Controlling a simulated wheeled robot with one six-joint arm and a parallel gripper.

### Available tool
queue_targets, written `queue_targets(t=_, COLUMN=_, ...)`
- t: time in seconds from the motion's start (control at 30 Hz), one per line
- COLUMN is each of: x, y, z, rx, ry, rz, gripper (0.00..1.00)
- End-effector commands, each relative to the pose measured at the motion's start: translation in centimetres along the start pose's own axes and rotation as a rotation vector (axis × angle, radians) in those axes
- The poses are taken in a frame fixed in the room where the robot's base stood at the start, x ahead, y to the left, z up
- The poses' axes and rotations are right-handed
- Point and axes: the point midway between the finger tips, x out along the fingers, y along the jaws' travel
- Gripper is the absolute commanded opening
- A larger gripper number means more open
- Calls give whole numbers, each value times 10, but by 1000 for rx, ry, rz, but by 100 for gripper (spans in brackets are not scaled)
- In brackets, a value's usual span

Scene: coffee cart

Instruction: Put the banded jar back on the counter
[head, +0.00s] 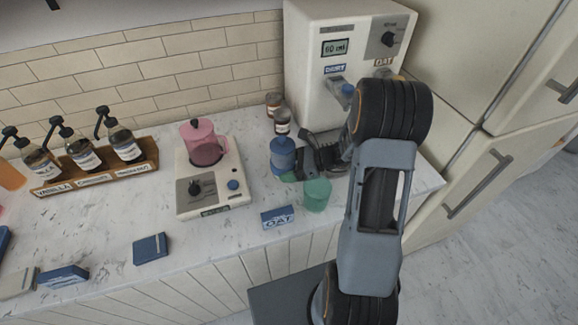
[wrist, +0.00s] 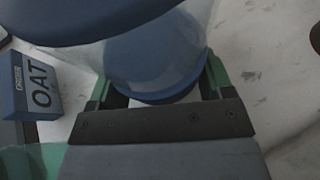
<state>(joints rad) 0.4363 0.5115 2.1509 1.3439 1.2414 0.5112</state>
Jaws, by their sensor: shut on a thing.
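A jar with a blue lid and a blue lower part (head: 283,158), which I take to be the banded jar, is at my gripper (head: 296,163) in the head view. In the wrist view my gripper (wrist: 157,88) is shut on the jar (wrist: 155,62), with a green-edged finger on each side of its clear and blue body. The jar looks roughly upright. I cannot tell whether its base touches the white marbled counter (head: 110,215) or is a little above it.
A green cup (head: 317,194) and a blue OAT box (head: 277,217) stand close in front. A pink pitcher (head: 203,143) sits on a cream appliance (head: 214,192) to the left. Two small jars (head: 282,121) and a cream dispenser (head: 335,75) are behind.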

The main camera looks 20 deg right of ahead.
Motion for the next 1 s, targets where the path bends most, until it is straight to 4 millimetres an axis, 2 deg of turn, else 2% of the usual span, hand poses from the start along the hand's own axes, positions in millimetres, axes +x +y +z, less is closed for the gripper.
queue_targets(t=0.47, x=2, y=0, z=-5, rx=-2, ry=-2, rz=-1, gripper=33)
queue_targets(t=0.5, x=2, y=0, z=-6, rx=-1, ry=0, rz=-1, gripper=76)
queue_targets(t=0.6, x=2, y=0, z=-5, rx=-1, ry=0, rz=-1, gripper=85)
queue_targets(t=0.87, x=1, y=0, z=-2, rx=-1, ry=0, rz=-1, gripper=85)
queue_targets(t=1.0, x=-11, y=-1, z=-2, rx=-2, ry=0, rz=-5, gripper=85)
